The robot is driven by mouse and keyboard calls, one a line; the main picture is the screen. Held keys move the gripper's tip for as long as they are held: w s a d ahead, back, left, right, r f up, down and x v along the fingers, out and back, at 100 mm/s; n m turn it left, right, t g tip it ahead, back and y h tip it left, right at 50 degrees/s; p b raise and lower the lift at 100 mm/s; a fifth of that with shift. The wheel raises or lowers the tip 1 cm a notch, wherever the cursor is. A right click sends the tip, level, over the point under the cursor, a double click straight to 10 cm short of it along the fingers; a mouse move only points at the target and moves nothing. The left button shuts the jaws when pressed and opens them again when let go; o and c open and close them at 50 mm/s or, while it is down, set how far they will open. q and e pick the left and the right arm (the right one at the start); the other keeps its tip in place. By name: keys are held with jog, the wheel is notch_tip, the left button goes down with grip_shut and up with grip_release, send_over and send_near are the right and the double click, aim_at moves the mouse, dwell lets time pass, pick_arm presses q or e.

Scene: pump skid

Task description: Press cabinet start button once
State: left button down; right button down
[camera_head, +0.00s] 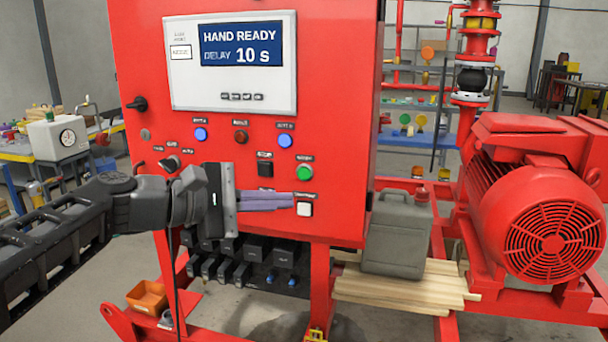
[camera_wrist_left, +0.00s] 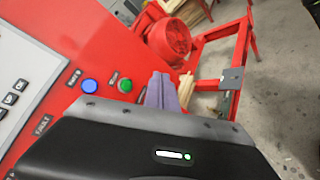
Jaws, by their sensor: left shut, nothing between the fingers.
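The red control cabinet (camera_head: 140,60) has a display panel (camera_head: 232,62) reading HAND READY, DELAY 10 s. In the left wrist view the fingers (camera_wrist_left: 160,92) lie beside the green button (camera_wrist_left: 125,85), and the white button is hidden.
A grey jerrycan (camera_head: 398,235) stands on wooden planks (camera_head: 400,287) right of the cabinet, beside a large red motor (camera_head: 535,210). An orange bin (camera_head: 147,297) sits low on the left. A black knob (camera_head: 137,104) juts from the cabinet's left side.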

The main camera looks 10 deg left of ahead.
aim_at(304, 173)
pick_arm(q)
jog(key=shift+w+d+p, duration=0.15)
jog(key=shift+w+p, duration=0.95)
jog(key=shift+w, duration=1.1)
jog(key=shift+w+d+p, duration=0.1)
jog(key=shift+w+p, duration=0.95)
jog(key=shift+w, duration=1.15)
jog(key=shift+w, duration=0.1)
jog(key=shift+w, duration=0.35)
jog(key=shift+w+p, duration=0.4)
jog(key=shift+p, duration=0.05)
jog(key=shift+s, duration=0.15)
jog(key=shift+s+f+b, duration=0.1)
jog(key=shift+s+b, duration=0.3)
jog(key=shift+b, duration=0.1)
jog(key=shift+s, duration=0.3)
